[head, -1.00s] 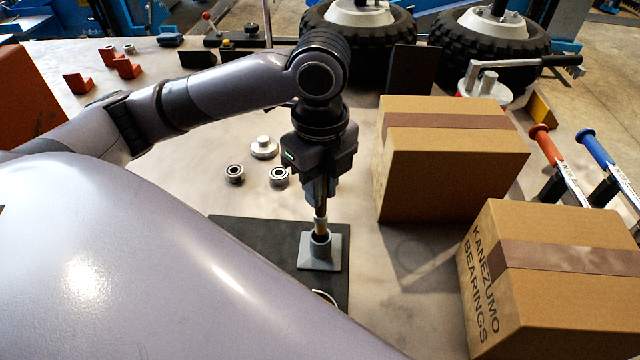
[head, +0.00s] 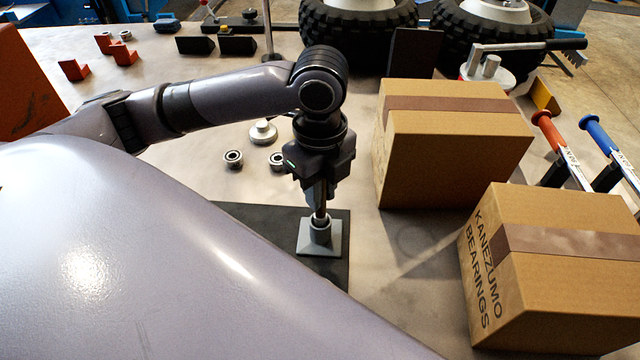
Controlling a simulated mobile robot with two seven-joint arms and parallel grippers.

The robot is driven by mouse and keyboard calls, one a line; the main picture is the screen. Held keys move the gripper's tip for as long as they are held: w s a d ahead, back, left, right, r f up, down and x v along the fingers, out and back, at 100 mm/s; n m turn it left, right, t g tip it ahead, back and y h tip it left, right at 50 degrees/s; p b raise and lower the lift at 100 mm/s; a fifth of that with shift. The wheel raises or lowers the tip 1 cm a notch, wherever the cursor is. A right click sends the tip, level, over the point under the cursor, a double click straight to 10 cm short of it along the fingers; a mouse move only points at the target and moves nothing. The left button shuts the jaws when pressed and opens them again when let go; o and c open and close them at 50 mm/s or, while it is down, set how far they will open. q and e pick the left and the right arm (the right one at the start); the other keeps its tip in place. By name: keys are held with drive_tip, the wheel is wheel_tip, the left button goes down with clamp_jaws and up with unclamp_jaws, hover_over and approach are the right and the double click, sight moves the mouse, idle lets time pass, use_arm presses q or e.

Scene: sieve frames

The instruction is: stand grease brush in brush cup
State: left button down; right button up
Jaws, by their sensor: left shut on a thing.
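My left gripper (head: 320,192) points down over the brush cup and is shut on the grease brush (head: 320,211). Only a short stretch of the brush shows between the fingers and the cup. The brush is upright, and its lower end is in the mouth of the brush cup or hidden by its rim. The brush cup (head: 320,236) is a grey round socket on a square base. It stands on a dark mat (head: 340,275). My right gripper is not in view.
Two cardboard boxes (head: 455,150) (head: 560,270) stand close to the right. Bearings (head: 233,158) and a pale round knob (head: 263,132) lie behind and left of the gripper. Orange blocks (head: 75,70) sit at the far left. Large tyres (head: 360,30) stand at the back.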

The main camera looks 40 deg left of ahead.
use_arm(q)
drive_tip(key=c, duration=1)
unclamp_jaws()
drive_tip(key=shift+o, duration=0.2)
wheel_tip(320, 180, up, 7)
drive_tip(key=shift+r+p, duration=0.1)
drive_tip(key=shift+p, duration=0.4)
